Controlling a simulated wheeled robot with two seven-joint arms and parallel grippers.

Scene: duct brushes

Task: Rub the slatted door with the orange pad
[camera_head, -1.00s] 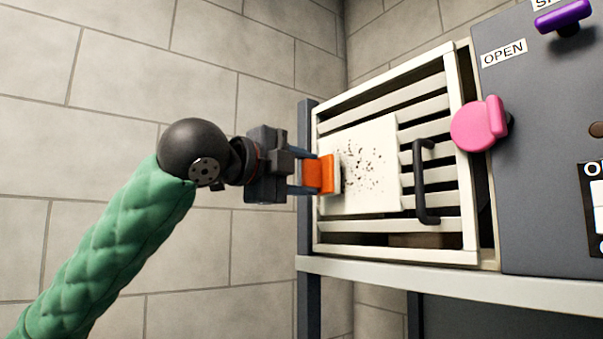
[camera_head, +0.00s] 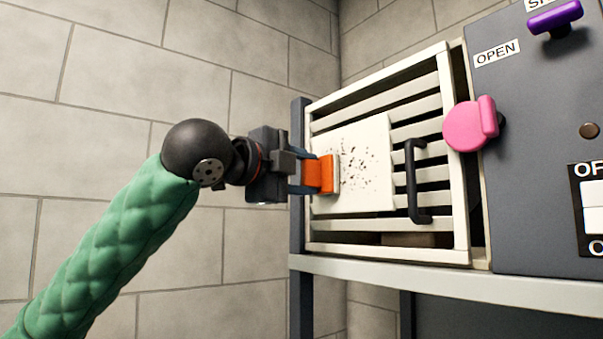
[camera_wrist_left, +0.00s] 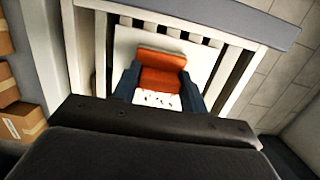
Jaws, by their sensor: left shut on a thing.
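The slatted door (camera_head: 430,103) is a cream frame with horizontal slats and a black bar handle (camera_head: 412,180) on its right side. A white panel (camera_head: 375,195) on the door carries dark specks (camera_head: 360,168). My left gripper (camera_head: 312,175) is shut on the orange pad (camera_head: 322,174), whose pale face is at the panel's left part, beside the specks. I cannot tell for sure whether it touches. In the left wrist view the orange pad (camera_wrist_left: 162,72) sits between the two fingers, with the panel and slats behind it. My right gripper is not in view.
A grey control panel (camera_head: 530,100) right of the door has a pink knob (camera_head: 470,124), a purple knob (camera_head: 555,18) and an OPEN label. A pale shelf edge (camera_head: 400,272) runs below the door. Cardboard boxes (camera_wrist_left: 20,120) show at the left in the left wrist view.

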